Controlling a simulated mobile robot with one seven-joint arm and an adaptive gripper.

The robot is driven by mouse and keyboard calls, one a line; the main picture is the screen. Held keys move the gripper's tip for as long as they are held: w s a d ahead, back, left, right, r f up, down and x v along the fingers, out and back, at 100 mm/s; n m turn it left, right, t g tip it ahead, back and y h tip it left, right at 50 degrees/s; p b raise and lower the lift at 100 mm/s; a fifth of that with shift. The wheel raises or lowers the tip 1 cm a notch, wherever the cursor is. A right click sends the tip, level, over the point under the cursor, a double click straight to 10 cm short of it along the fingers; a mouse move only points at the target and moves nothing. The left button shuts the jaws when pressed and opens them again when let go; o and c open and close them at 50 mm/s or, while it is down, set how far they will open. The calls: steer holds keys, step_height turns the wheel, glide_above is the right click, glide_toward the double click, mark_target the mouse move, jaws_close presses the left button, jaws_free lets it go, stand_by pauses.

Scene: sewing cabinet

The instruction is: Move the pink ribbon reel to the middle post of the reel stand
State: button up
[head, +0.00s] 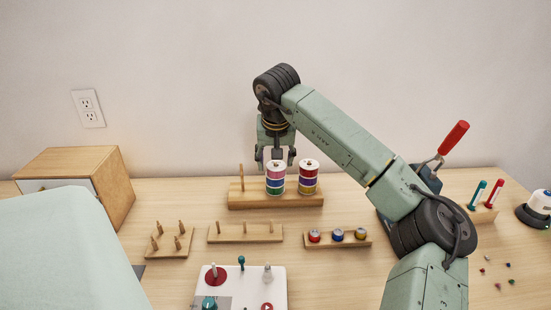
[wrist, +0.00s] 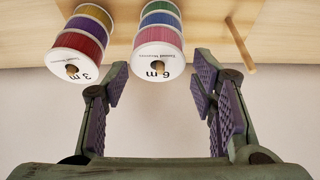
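The pink ribbon reel (wrist: 159,35) is on top of the stack on the middle post of the reel stand (head: 250,202), above a green and a blue reel. The tip of the post shows through its white end face, marked 6 m. The right post holds red, yellow and purple reels (head: 308,178). The left post (head: 241,176) is bare. My gripper (head: 276,157) is open and empty over the middle stack, pointing down. In the wrist view, the fingers (wrist: 160,72) are wide apart, with the pink reel's end face near the left one; I see no contact.
In front of the stand lie a low bare-post rack (head: 245,238), a smaller peg block (head: 170,243) and a board with red, blue and yellow spools (head: 337,240). A wooden box (head: 85,172) stands left. A red-handled tool (head: 453,138) stands right, behind my arm.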

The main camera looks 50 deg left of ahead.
steer(key=shift+o, duration=1.4)
steer(key=shift+r, duration=0.1)
steer(key=v, duration=1.1)
steer(key=shift+r, duration=0.4)
steer(key=shift+s+d, duration=0.1)
